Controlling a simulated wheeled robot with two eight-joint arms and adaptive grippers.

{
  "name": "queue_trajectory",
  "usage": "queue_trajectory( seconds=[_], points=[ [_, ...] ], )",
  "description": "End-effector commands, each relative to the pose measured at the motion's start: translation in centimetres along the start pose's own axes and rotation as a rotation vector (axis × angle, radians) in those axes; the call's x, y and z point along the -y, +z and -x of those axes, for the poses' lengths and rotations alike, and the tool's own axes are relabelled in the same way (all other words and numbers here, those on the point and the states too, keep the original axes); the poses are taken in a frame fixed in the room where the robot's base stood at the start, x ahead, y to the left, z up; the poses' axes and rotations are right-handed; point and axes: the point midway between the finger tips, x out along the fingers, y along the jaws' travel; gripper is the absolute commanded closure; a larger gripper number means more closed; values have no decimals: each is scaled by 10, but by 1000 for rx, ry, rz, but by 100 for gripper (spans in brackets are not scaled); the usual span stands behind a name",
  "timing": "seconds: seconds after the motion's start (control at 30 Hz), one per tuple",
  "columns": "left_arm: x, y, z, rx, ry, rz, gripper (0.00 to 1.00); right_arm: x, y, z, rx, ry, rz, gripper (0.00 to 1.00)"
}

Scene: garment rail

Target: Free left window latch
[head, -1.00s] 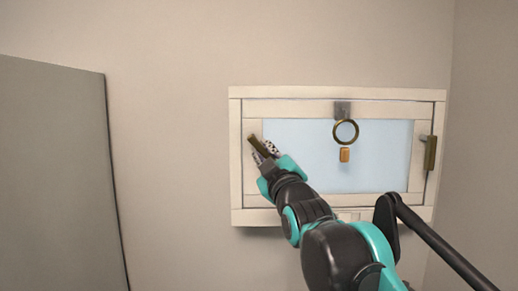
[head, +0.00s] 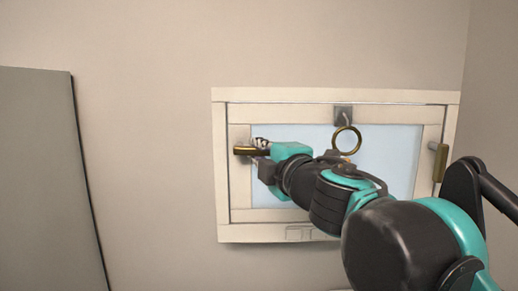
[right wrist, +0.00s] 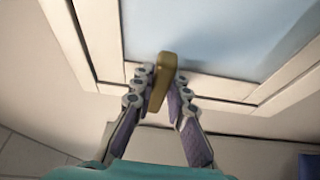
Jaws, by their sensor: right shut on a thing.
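The left window latch (head: 243,151) is a brass handle on the left side of the white-framed window (head: 221,200). It lies about level in the head view. My right gripper (head: 262,148) is shut on it, reaching in from the right. In the right wrist view, the brass latch handle (right wrist: 161,80) stands between the two fingers of my right gripper (right wrist: 160,76). The latch's mount is mostly hidden behind the fingers and handle. My left gripper is not in view.
A second brass latch (head: 439,162) stands upright on the window's right side. A brass ring (head: 346,139) hangs from a dark bracket (head: 343,112) at the top middle. My right arm covers the lower right of the pane. A grey panel (head: 45,180) stands at far left.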

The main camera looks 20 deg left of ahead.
Motion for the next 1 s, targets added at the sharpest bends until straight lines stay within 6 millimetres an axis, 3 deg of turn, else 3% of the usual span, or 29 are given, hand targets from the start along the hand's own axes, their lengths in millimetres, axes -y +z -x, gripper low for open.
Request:
queue_trajectory(
  seconds=[0.7, 0.73, 0.8, 1.0],
  points=[
    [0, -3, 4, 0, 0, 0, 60, -2, -1, 0, -2, -26, 66, 100],
    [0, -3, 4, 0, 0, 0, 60, -2, -1, 0, -2, -26, 66, 83],
    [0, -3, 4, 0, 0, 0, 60, -2, -1, 0, -2, -26, 65, 65],
    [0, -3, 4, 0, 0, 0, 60, -2, -1, 0, -2, -26, 65, 64]
  ],
)
